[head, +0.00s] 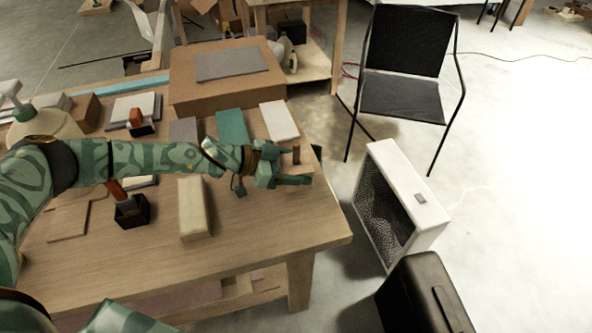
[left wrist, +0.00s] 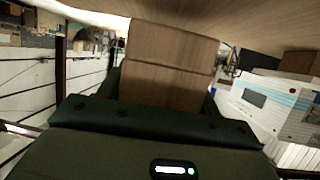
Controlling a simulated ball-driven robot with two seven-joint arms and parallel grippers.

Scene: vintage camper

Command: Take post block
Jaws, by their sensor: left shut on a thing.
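My left gripper (head: 288,166) is over the right end of the wooden table, its arm reaching across from the left. It is shut on a small brown wooden block, taken to be the post block (head: 296,154); its top shows between the fingers. In the left wrist view, wood with a seam across it fills the space in front of the gripper, an upper part (left wrist: 172,48) and a lower part (left wrist: 160,86). I cannot tell whether these are one piece or two. Whether the held block touches the table is hidden. My right gripper is not in view.
The table (head: 260,225) also holds a long pale block (head: 194,208), a black holder (head: 131,210), a teal panel (head: 232,127), a white panel (head: 280,121) and a large cardboard box (head: 215,88). A white heater-like box (head: 410,195) and a black chair (head: 402,98) stand right of it.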

